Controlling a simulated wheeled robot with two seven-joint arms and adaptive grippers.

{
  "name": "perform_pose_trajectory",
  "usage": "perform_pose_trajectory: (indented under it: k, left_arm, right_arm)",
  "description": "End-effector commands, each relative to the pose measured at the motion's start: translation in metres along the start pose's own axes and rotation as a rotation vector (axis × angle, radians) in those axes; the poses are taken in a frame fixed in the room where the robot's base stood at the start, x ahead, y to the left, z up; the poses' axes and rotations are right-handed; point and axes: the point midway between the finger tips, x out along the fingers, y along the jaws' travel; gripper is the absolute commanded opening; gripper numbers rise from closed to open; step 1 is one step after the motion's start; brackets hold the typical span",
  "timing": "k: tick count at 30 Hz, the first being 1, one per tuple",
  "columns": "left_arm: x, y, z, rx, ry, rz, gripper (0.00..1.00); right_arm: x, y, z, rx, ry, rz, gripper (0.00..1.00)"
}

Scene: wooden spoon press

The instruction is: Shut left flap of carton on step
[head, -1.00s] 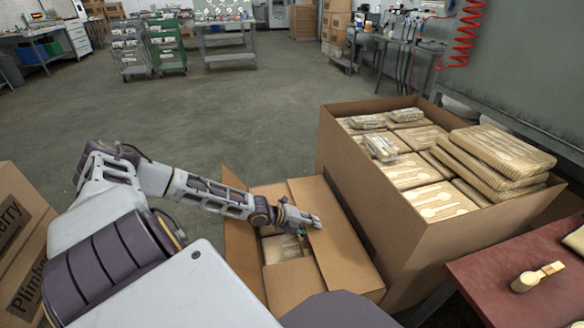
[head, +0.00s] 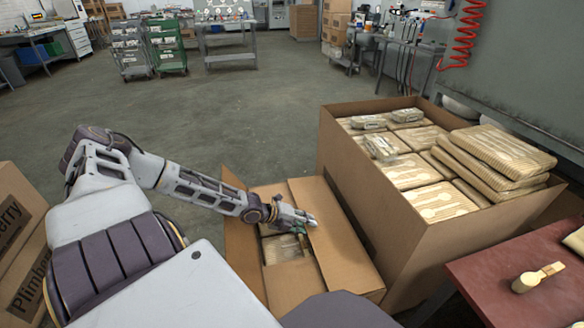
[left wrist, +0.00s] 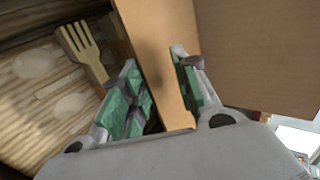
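The open carton (head: 372,287) sits low in the middle of the head view. Its left flap (head: 241,251) stands up along the left side. Its right flap (head: 331,236) and near flap (head: 293,284) lie folded inward, leaving a gap with wooden cutlery visible. My left gripper (head: 309,223) reaches across the left flap and is over this gap, by the right flap's edge. In the left wrist view its green-padded fingers (left wrist: 160,88) are apart, with a strip of cardboard showing between them; contact cannot be told. My right gripper is not in view.
A tall carton (head: 400,225) filled with wrapped cutlery packs stands close on the right. A red table (head: 500,290) with a wooden spoon (head: 537,277) is at the lower right. Another carton (head: 18,235) is at the left edge. The floor behind is clear.

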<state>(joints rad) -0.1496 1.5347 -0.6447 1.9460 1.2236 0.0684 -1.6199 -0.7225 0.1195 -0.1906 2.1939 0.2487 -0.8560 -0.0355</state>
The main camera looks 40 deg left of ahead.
Motion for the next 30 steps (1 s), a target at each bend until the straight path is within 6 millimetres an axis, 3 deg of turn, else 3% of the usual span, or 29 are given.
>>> perform_pose_trajectory:
  k: [30]
  left_arm:
    - [-0.045,-0.002,-0.001,0.007,0.003,-0.001,0.3]
  right_arm:
    - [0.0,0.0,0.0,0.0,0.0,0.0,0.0]
